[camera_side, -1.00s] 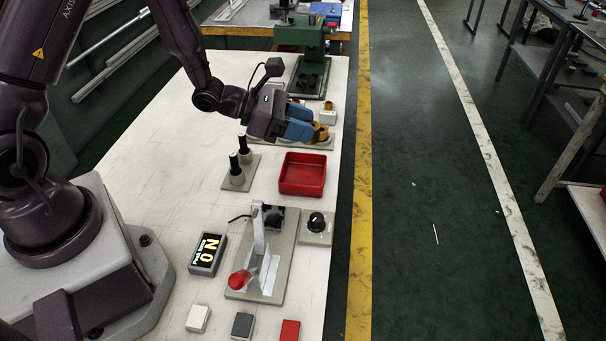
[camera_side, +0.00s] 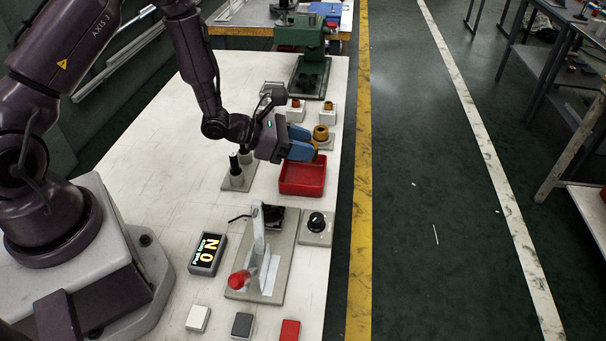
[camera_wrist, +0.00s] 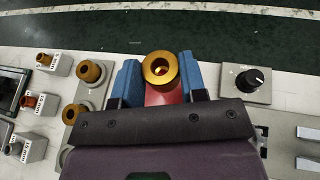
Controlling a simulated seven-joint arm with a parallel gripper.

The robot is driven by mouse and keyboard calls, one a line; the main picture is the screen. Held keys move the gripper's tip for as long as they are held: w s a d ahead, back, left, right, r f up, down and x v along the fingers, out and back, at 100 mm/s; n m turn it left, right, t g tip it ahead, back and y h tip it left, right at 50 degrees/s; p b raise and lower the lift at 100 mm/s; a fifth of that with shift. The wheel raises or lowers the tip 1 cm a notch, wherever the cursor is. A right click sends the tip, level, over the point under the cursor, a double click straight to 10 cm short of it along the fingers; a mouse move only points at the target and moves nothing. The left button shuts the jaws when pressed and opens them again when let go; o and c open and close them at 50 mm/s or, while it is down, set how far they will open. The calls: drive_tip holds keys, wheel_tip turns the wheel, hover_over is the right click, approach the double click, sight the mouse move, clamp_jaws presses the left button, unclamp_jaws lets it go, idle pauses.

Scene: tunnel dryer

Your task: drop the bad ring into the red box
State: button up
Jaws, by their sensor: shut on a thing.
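My gripper (camera_side: 306,148) is shut on a brass-coloured ring (camera_wrist: 160,69), which sits between the blue fingers in the wrist view. In the side view the fingers hide most of the ring. The gripper is above the far part of the red box (camera_side: 302,177), a shallow open tray on the white table. In the wrist view a bit of the red box (camera_wrist: 163,97) shows beneath the ring. The box floor that shows in the side view looks empty.
Other brass rings (camera_side: 321,132) stand on holders beyond the box. A lever fixture with a red knob (camera_side: 240,279), a dial box (camera_side: 316,225) and a display reading "NO" (camera_side: 207,254) are nearer.

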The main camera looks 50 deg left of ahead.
drive_tip(key=o, duration=1.1)
drive_tip(key=shift+s, duration=0.1)
drive_tip(key=v, duration=1.2)
drive_tip(key=shift+s+a+r, duration=0.15)
drive_tip(key=shift+s+a, duration=0.1)
drive_tip(key=shift+s, duration=0.05)
